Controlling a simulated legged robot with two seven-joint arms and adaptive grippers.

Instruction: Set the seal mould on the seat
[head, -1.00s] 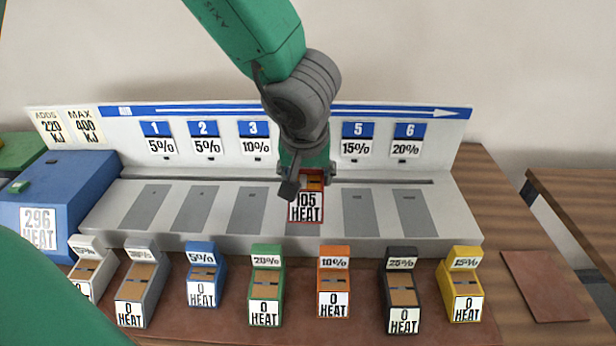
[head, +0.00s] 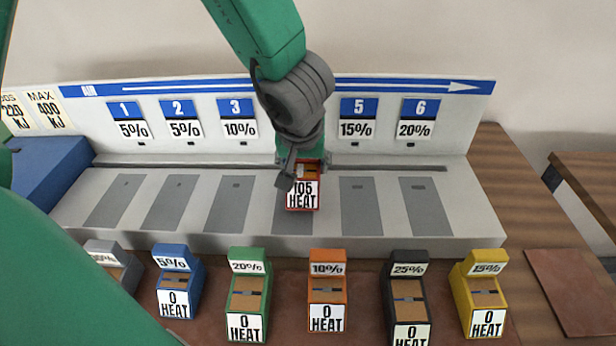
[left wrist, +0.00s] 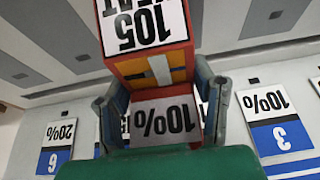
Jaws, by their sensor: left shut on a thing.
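A red mould (head: 303,192) with a white "105 HEAT" label is held by my left gripper (head: 301,168) at the fourth position of the long grey station. I cannot tell whether the mould touches the pad. My right gripper is not in view.
The station's back panel (head: 190,150) carries numbered percent signs; the fourth is hidden by my arm. Other pads (head: 361,205) are bare. Blue (head: 180,280), green (head: 248,290), orange (head: 327,290), black (head: 407,290) and yellow (head: 482,285) blocks stand in front. A brown plate (head: 568,290) lies right.

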